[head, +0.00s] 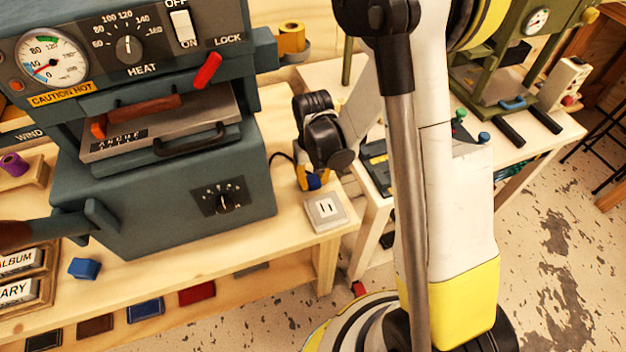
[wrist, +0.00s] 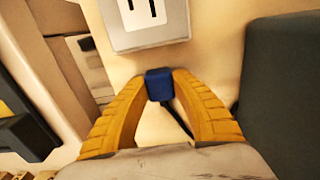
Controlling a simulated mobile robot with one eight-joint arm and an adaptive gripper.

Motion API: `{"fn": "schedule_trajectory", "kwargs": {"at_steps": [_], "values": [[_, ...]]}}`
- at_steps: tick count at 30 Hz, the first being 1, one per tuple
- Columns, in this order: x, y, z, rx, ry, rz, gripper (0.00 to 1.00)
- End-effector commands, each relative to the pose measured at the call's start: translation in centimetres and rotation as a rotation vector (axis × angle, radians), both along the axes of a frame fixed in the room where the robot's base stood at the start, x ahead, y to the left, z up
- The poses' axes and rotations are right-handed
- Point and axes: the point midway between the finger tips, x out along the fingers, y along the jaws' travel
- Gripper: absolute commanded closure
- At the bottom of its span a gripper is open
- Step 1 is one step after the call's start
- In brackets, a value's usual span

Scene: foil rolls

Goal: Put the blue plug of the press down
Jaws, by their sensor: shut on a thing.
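The blue plug (wrist: 159,84) is between the tips of my gripper's yellow fingers (wrist: 160,88) in the wrist view, and the fingers are shut on it. A dark cord (wrist: 178,118) runs back from the plug. In the head view my gripper (head: 315,184) is low at the right end of the bench, with a bit of the blue plug (head: 313,183) showing. The white outlet (head: 325,213) lies just in front of it, and also shows in the wrist view (wrist: 150,38). The plug is apart from the outlet's slots. The grey-blue press (head: 160,205) stands left of my gripper.
A small blue block (head: 84,268) lies on the bench (head: 190,262) at the front left. The bench's right edge is close to the outlet. A second table with a green machine (head: 505,65) stands at the right. My arm hides part of the gap between.

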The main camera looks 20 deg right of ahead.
Motion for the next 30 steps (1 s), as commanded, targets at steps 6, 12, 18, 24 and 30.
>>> {"fn": "schedule_trajectory", "kwargs": {"at_steps": [6, 12, 18, 24, 30], "values": [[0.0, 0.0, 0.0, 0.0, 0.0, 0.0, 0.52], [0.0, 0.0, 0.0, 0.0, 0.0, 0.0, 0.52], [0.0, 0.0, 1.0, 0.0, 0.0, 0.0, 0.52], [0.0, 0.0, 5.2, 0.0, 0.0, 0.0, 0.52], [0.0, 0.0, 9.9, 0.0, 0.0, 0.0, 0.52]]}}
